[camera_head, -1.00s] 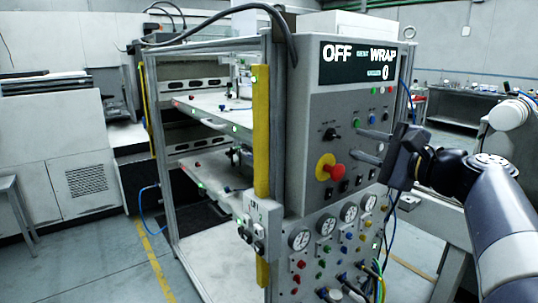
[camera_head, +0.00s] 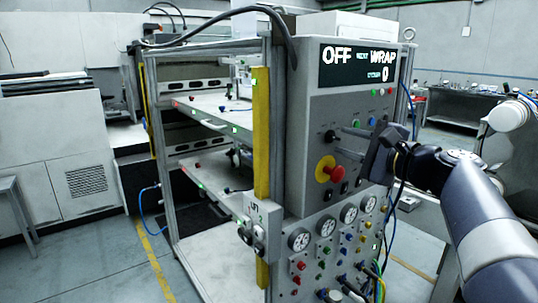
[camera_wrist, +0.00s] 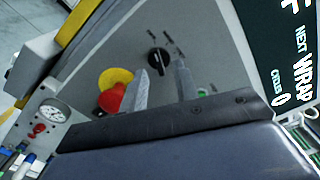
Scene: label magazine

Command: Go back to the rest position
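My gripper (camera_head: 343,142) is in front of the grey control panel (camera_head: 305,125), right of the red emergency knob (camera_head: 337,173) on its yellow base. Its two fingers are apart with nothing between them. In the wrist view my gripper (camera_wrist: 162,82) has both fingers pointing at the panel. The red knob (camera_wrist: 111,99) lies just left of the left finger, and whether they touch I cannot tell. A black rotary switch (camera_wrist: 158,60) shows beyond the gap. The display (camera_head: 358,67) reads OFF, NEXT WRAP and 0.
A metal rack (camera_head: 167,170) with shelves and a yellow post (camera_head: 262,150) stands left of the panel. Gauges (camera_head: 299,239), valves and cables sit below. Open floor (camera_head: 100,260) lies at the left.

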